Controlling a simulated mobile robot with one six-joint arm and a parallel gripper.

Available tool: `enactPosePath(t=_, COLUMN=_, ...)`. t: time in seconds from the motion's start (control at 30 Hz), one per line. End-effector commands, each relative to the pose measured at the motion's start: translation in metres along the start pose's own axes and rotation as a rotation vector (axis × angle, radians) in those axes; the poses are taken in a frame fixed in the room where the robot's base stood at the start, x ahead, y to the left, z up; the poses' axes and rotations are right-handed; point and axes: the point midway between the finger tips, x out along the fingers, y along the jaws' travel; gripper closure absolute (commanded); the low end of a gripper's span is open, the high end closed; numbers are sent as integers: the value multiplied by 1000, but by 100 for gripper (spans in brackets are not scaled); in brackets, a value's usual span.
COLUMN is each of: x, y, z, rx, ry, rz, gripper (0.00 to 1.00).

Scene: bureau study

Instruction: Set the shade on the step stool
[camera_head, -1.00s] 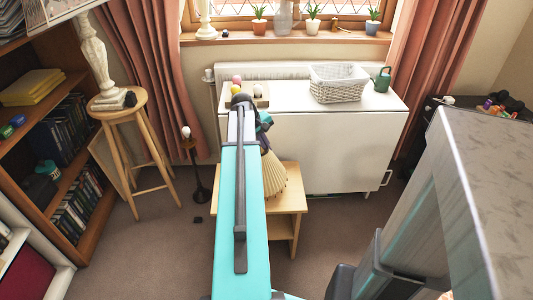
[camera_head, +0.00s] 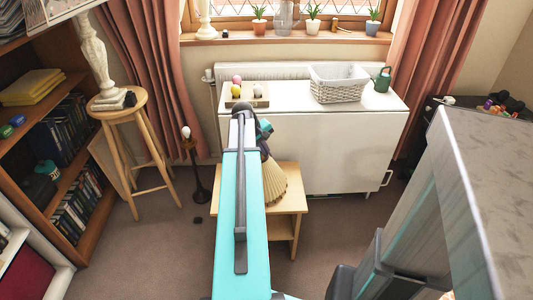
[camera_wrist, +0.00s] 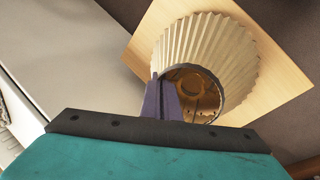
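The shade (camera_head: 273,181) is a pleated beige cone, partly hidden behind my arm in the head view. In the wrist view the shade (camera_wrist: 207,48) shows its open ring end towards the camera. My gripper (camera_wrist: 164,98) has its purple fingers closed at the rim of that ring end. In the head view my gripper (camera_head: 263,138) is at the shade's upper end. The step stool (camera_head: 293,177) is pale wood with a lower step; its top (camera_wrist: 281,75) lies directly behind the shade in the wrist view. I cannot tell whether the shade touches it.
A white cabinet (camera_head: 335,150) with a basket (camera_head: 337,88) and a tray (camera_head: 258,103) stands behind the stool. A dark lamp stand with a bare bulb (camera_head: 187,133) is left of it. A tall round stool (camera_head: 118,104) stands further left. Carpet between is mostly clear.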

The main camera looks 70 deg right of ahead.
Motion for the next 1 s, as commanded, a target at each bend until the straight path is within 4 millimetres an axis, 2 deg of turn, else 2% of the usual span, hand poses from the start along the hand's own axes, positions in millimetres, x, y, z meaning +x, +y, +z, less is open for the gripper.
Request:
enactPosePath(t=0.17, x=2, y=-1, z=0, rx=0, ry=0, rz=0, gripper=100)
enactPosePath(t=0.3, x=2, y=-1, z=0, rx=0, ry=0, rz=0, gripper=80)
enactPosePath(t=0.73, x=0, y=0, z=0, rx=1, ry=0, rz=0, gripper=79)
enactPosePath(t=1.0, x=-25, y=1, z=0, rx=1, ry=1, rz=1, gripper=79)
